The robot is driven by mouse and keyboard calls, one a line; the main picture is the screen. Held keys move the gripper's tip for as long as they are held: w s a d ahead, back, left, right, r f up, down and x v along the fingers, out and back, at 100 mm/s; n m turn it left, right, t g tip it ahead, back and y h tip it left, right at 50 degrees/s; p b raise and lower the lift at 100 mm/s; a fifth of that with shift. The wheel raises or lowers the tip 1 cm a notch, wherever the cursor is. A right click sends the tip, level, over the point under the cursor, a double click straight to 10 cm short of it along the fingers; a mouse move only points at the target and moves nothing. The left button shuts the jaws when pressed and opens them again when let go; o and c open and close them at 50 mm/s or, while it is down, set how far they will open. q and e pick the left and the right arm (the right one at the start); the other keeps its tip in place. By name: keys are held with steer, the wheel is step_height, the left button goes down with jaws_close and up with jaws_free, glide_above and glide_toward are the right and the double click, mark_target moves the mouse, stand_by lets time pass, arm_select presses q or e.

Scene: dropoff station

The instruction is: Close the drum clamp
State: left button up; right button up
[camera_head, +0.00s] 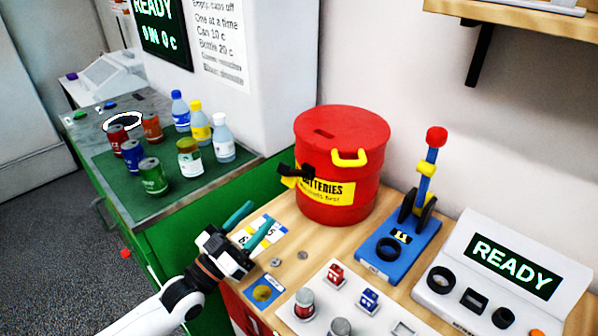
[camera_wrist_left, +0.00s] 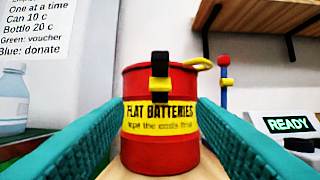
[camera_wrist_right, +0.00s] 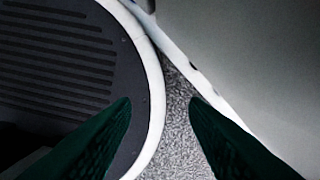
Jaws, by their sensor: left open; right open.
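The red drum (camera_head: 338,140) labelled flat batteries stands upright on the wooden counter, its lid on top. Its clamp (camera_head: 290,173), a black piece with a yellow part, sticks out from the drum's left side. In the left wrist view the clamp (camera_wrist_left: 160,70) stands upright at the drum's upper front, above the yellow label. My left gripper (camera_head: 261,213) is open and empty, in front of and below the clamp, apart from the drum. In the left wrist view its teal fingers frame the drum (camera_wrist_left: 158,140). My right gripper (camera_wrist_right: 160,102) is open and empty, away from the counter.
A blue lever device (camera_head: 400,245) with a red knob stands right of the drum. A white READY panel (camera_head: 500,270) is further right. Cards, coins and a white button panel (camera_head: 345,300) lie in front. Several cans and bottles stand on the green mat (camera_head: 160,205) at left.

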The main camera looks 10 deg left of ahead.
mark_target(286, 184)
arm_select(q)
steer(key=p+x, duration=0.3)
steer(key=x, duration=0.7)
steer(key=shift+w+r, duration=0.15)
steer(key=shift+r, duration=0.15)
steer(key=shift+w+d, duration=0.2)
jaws_close()
